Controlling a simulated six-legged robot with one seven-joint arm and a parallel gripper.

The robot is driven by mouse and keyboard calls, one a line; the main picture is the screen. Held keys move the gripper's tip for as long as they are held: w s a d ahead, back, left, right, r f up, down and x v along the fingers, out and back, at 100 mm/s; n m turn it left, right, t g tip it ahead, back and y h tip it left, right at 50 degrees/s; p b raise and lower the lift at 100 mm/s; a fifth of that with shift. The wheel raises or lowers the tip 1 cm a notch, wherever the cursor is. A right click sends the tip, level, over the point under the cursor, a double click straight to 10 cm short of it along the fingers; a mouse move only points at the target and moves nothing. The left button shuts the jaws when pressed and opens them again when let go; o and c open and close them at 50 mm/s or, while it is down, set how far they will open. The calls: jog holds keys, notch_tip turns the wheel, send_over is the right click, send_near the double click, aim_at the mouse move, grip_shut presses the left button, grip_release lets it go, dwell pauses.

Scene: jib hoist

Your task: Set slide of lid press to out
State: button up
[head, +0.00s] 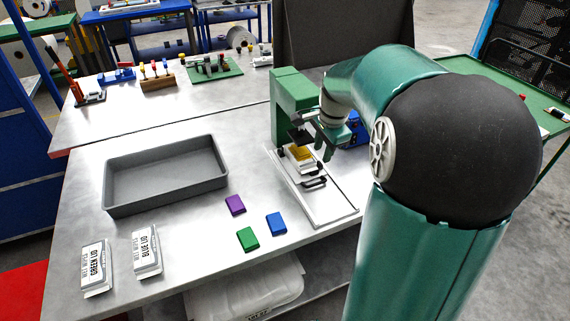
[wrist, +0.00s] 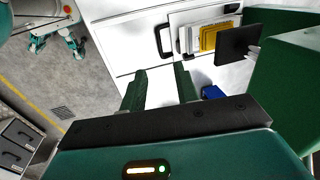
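The lid press has a green frame (head: 290,95) and a dark press plate (head: 298,135); the plate also shows in the wrist view (wrist: 238,42). Its pale slide carries a yellow piece (head: 301,153) and a white piece (wrist: 186,39), close beside the plate. The slide's black handle (head: 314,182) is at its front end and shows in the wrist view (wrist: 163,40). My gripper (wrist: 159,78) is open and empty, with the handle beyond its fingertips, apart from them. In the head view my gripper (head: 327,150) is right of the press, above the handle.
A grey tray (head: 165,175) stands left on the metal table. Purple (head: 235,205), green (head: 248,239) and blue (head: 276,223) blocks lie in front of the press. A blue object (head: 356,128) is behind my gripper.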

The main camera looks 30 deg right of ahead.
aim_at(318, 183)
jog(key=shift+m, duration=0.3)
jog(key=f, duration=0.4)
jog(key=w+d+f, duration=0.1)
jog(key=f, duration=0.4)
jog(key=w+f, duration=0.1)
jog(key=f, duration=0.4)
jog(key=shift+w+d, duration=0.25)
jog(key=shift+d, duration=0.05)
jog(key=shift+c, duration=0.4)
grip_shut()
